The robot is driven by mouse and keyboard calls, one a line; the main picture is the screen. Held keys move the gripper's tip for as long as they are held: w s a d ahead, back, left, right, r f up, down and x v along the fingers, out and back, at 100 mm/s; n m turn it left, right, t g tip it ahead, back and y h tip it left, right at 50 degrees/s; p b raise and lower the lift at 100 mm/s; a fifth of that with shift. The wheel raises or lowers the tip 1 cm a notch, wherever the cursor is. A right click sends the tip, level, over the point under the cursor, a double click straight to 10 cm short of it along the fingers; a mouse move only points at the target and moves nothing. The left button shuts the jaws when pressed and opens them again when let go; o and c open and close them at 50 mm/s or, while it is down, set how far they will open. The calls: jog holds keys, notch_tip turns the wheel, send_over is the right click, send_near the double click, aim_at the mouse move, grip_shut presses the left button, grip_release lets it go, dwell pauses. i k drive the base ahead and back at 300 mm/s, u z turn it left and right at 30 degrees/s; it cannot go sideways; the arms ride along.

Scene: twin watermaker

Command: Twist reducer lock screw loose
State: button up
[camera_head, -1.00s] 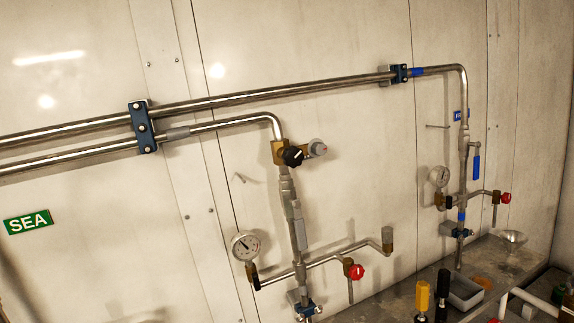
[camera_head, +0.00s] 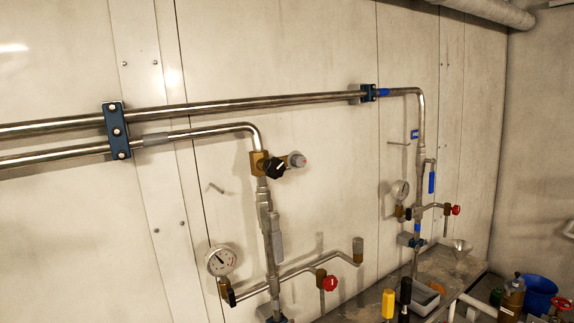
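A brass valve body (camera_head: 258,163) sits on the left vertical pipe, below the pipe's bend. A black knob (camera_head: 274,168) is on its front, and a grey round cap (camera_head: 297,160) sticks out to its right. This may be the reducer; a separate lock screw is too small to tell. A dial gauge (camera_head: 221,260) and a red knob (camera_head: 330,283) are lower on the same pipework. My gripper is not in view, and nothing is seen touching the fittings.
A second pipe with a gauge (camera_head: 400,190), blue lever (camera_head: 432,182) and red knob (camera_head: 455,210) stands further right. A bench below holds yellow-handled (camera_head: 388,303) and black-handled (camera_head: 405,292) tools and a grey tray (camera_head: 424,297). A blue bucket (camera_head: 540,293) is at lower right.

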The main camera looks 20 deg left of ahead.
aim_at(298, 160)
jog(key=u, duration=0.05)
jog(key=i, duration=1)
jog(key=z, duration=0.05)
